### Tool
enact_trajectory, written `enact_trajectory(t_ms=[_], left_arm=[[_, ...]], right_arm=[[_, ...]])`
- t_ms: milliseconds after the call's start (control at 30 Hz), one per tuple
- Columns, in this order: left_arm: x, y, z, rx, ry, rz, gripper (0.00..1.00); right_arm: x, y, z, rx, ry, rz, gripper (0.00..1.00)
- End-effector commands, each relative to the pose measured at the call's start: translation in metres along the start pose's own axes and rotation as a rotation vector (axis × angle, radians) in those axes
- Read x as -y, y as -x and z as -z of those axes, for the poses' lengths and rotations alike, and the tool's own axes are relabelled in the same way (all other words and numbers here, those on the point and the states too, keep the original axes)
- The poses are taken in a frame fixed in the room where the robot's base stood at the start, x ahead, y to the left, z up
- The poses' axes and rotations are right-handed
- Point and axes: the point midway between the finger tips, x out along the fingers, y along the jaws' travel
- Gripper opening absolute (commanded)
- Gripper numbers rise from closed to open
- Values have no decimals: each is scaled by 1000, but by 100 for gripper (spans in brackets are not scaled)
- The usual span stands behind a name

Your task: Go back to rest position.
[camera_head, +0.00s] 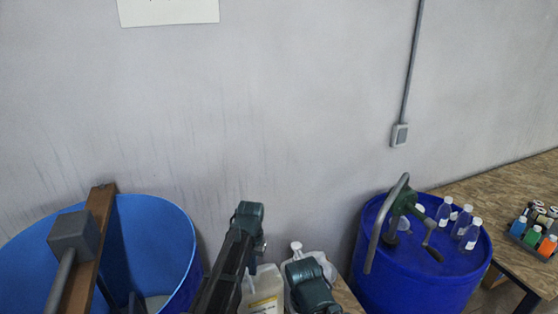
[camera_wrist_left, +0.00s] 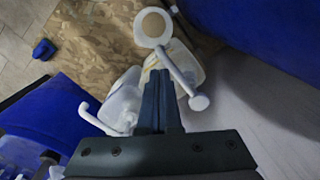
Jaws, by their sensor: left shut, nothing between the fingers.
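My left gripper (camera_wrist_left: 161,85) shows in the left wrist view with its two dark fingers together and nothing between them. In that view its fingers overlap the white plastic containers (camera_wrist_left: 125,100), and I cannot tell how far above them they are. In the head view, dark arm parts of mine rise from the bottom centre in front of the containers, and the fingertips cannot be made out there. My right gripper does not show in either view.
An open blue drum (camera_head: 165,222) with a brown beam (camera_head: 97,215) across it stands left. A closed blue drum (camera_head: 398,285) with a hand pump (camera_head: 403,207) and several bottles (camera_head: 467,235) stands right. A wooden table (camera_head: 500,190) holds a tray of small bottles. The wall is behind.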

Motion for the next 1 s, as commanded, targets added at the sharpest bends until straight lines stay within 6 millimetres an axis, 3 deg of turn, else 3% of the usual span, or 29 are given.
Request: enact_trajectory(t_ms=[33, 100, 300, 400, 600, 1000], left_arm=[[-18, -20, -39, 5, -23, 9, 0], [-35, -31, -72, 11, -47, 20, 0], [-66, -57, -148, 22, -101, 50, 0], [-73, -64, -171, 25, -118, 60, 0], [-78, -68, -188, 28, -131, 69, 0], [-78, -67, -186, 28, -131, 69, 0]], right_arm=[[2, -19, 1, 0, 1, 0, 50], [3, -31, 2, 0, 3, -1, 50], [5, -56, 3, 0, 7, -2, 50], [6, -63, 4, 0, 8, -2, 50], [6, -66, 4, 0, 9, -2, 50], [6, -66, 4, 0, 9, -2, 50]])
